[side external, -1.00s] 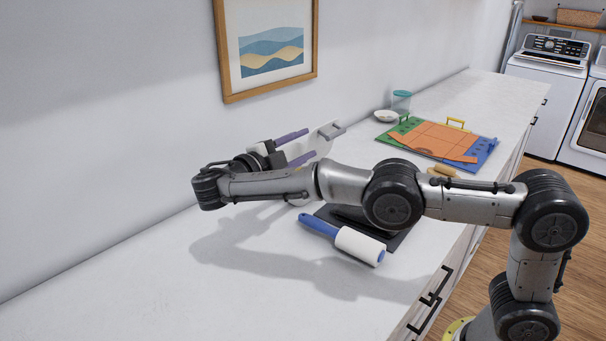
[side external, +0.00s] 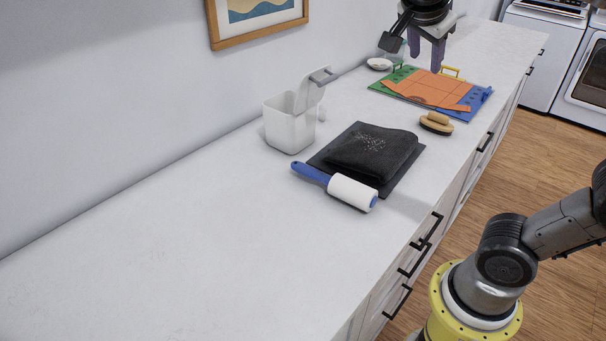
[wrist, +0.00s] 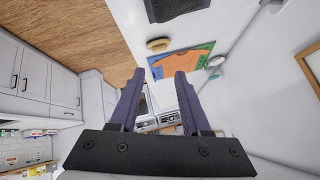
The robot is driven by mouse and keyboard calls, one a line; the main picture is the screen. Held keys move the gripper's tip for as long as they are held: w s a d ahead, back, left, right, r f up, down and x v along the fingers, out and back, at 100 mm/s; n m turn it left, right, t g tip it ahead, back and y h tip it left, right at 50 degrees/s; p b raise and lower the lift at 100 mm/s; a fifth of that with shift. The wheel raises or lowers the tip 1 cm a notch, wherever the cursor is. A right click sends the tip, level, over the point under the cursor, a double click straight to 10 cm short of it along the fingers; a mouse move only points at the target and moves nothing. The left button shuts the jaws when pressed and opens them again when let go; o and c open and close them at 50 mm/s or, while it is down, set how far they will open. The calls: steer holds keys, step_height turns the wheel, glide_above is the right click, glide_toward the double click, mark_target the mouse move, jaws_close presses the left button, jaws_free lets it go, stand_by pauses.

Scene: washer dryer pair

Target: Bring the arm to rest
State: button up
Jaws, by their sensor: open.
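My gripper (side external: 428,50) is high at the top of the side view, above the far part of the counter, with its purple fingers pointing down. Its two fingers are apart with nothing between them. In the wrist view my gripper (wrist: 156,98) is also open and empty. My arm's base stands at the lower right of the side view. The middle of my arm is outside the side view.
On the counter (side external: 170,240) are a lint roller (side external: 352,192), a dark folded cloth (side external: 370,152) on a dark mat, a white bin (side external: 289,128), a brush (side external: 436,123) and a coloured board (side external: 430,88) with orange cloth. The near left counter is clear.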

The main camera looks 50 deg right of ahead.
steer(key=s+a+f+n+t+y, duration=0.2)
steer(key=s+a+f+n+y, duration=0.2)
steer(key=n, duration=0.6)
steer(key=s+a+f+n+t+y, duration=0.2)
steer(key=s+a+f+n+y, duration=0.2)
steer(key=a+f+n, duration=0.4)
steer(key=shift+s+f+n, duration=0.4)
steer(key=shift+f+n, duration=0.75)
steer(key=shift+n, duration=0.35)
